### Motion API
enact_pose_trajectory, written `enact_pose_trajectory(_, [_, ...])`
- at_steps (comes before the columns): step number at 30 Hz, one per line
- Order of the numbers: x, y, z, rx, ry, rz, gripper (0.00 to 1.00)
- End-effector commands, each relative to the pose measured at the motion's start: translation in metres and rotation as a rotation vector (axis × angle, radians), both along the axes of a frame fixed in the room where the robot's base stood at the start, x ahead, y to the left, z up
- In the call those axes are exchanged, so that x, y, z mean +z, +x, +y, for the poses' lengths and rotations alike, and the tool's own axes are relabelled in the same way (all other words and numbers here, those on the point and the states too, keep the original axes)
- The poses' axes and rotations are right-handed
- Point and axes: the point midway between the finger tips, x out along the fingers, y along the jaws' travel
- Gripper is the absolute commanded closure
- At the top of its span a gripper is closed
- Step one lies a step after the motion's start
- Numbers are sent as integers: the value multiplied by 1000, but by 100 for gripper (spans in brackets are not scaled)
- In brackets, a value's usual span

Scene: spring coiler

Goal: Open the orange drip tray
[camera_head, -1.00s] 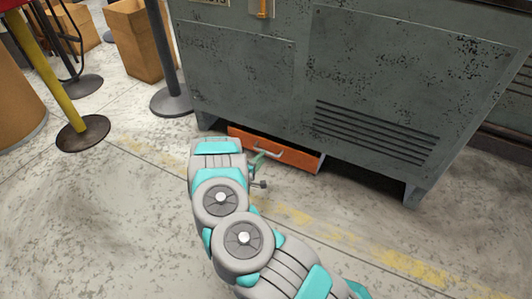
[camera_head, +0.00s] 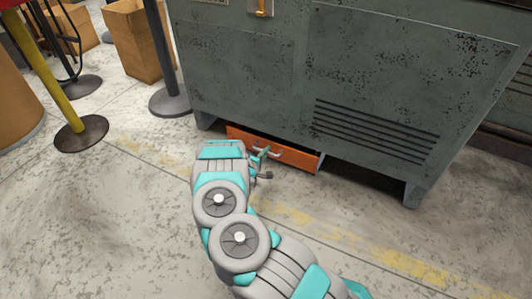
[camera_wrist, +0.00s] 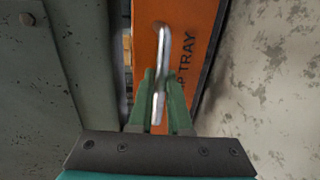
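The orange drip tray (camera_head: 295,158) sits low under the front of the grey machine, with a silver bar handle on its front. In the wrist view the tray front (camera_wrist: 201,30) shows dark lettering ending in "TRAY", and the handle (camera_wrist: 162,45) runs between my green fingers. My gripper (camera_wrist: 161,78) is at the handle with one finger on each side. The fingers look apart, with narrow gaps beside the bar. In the head view my gripper (camera_head: 266,162) is at the tray's front, and my wrist hides part of its surroundings.
The grey machine (camera_head: 250,70) stands above the tray, with a leg (camera_head: 412,192) to the right. A black post base (camera_head: 172,102) and a yellow post (camera_head: 50,75) stand at left. The concrete floor (camera_head: 110,220) before the tray is clear.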

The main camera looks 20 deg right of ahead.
Motion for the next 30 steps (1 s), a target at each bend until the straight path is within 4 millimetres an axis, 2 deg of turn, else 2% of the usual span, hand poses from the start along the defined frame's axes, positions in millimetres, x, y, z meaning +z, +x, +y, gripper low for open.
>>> enact_pose_trajectory(1, [0,0,0,0,0,0,93])
enact_pose_trajectory(3, [0,0,0,0,0,0,100])
enact_pose_trajectory(30, [0,0,0,0,0,0,100])
